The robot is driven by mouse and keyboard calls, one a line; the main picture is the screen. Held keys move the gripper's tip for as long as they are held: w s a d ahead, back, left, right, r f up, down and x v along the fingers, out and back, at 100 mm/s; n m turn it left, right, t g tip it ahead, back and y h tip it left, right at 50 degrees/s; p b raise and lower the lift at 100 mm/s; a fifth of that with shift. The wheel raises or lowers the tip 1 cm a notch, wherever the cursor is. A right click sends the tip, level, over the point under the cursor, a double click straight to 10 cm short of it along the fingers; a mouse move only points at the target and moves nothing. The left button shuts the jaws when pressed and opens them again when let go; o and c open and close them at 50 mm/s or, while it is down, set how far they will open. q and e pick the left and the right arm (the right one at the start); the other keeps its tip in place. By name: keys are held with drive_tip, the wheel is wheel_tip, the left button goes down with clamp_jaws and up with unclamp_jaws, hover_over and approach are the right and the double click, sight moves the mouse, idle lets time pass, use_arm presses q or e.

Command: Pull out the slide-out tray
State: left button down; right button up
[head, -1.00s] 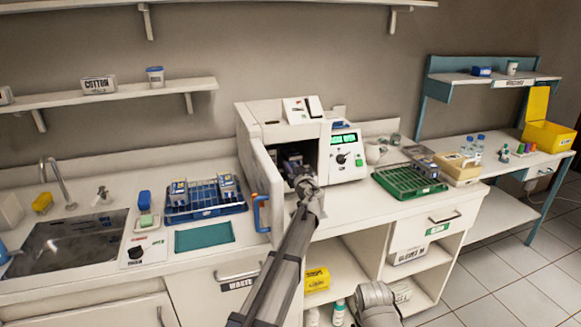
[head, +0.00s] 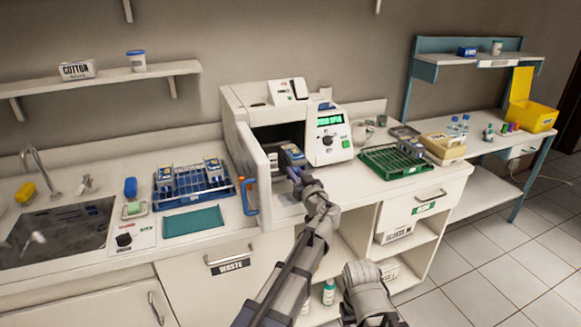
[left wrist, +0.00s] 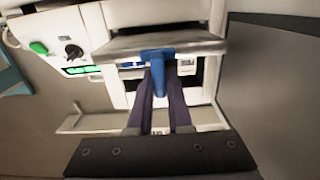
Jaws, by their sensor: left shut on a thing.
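The white sterilizer (head: 246,100) stands on the counter with its door (head: 250,165) swung open. The slide-out tray (left wrist: 150,43) shows in the left wrist view as a flat grey plate at the opening, with a blue handle (left wrist: 157,70) on its front. My left gripper (left wrist: 159,84) is shut on this handle, one dark finger on each side. In the head view my left gripper (head: 292,160) is in front of the chamber opening and hides most of the tray. How far the tray stands out is hard to tell.
The open door, with its blue handle (head: 248,195), stands close left of my left arm. A blue rack (head: 190,193) and a teal mat (head: 193,221) lie left of it. A green rack (head: 395,162) is on the right. The sink (head: 58,238) is at far left.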

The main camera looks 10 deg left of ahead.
use_arm(q)
drive_tip(key=shift+s+d, duration=0.3)
drive_tip(key=shift+s, duration=0.1)
drive_tip(key=c, duration=0.8)
unclamp_jaws()
drive_tip(key=shift+c, duration=0.2)
drive_tip(key=shift+s, duration=0.15)
